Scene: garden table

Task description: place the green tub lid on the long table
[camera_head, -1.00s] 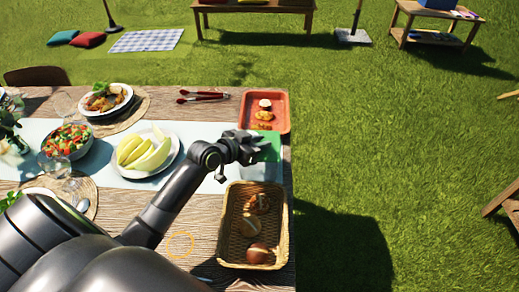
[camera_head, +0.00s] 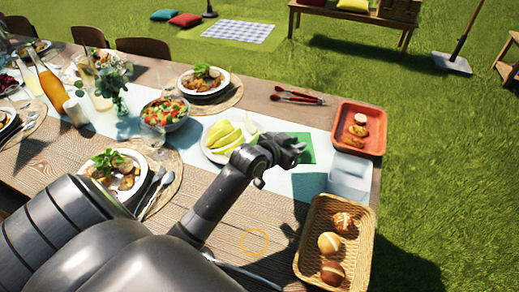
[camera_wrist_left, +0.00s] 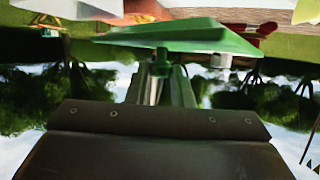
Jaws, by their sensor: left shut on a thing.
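The green tub lid (camera_head: 308,150) is held by my left gripper (camera_head: 290,150), which is shut on it. The lid is over the pale runner, between the melon plate and the clear tub (camera_head: 350,176); I cannot tell its exact height. In the left wrist view the lid (camera_wrist_left: 185,38) spans in front of the gripper (camera_wrist_left: 163,62), seen nearly edge-on. The long table (camera_head: 60,155) has a wooden top. My right gripper is not in view.
A wicker basket (camera_head: 302,262) with bread and an orange tray (camera_head: 372,112) with food stand near the right edge. The melon plate (camera_head: 213,156), tongs (camera_head: 298,96) and salad bowl (camera_head: 165,113) are nearby. A thin orange ring (camera_head: 254,242) marks bare wood.

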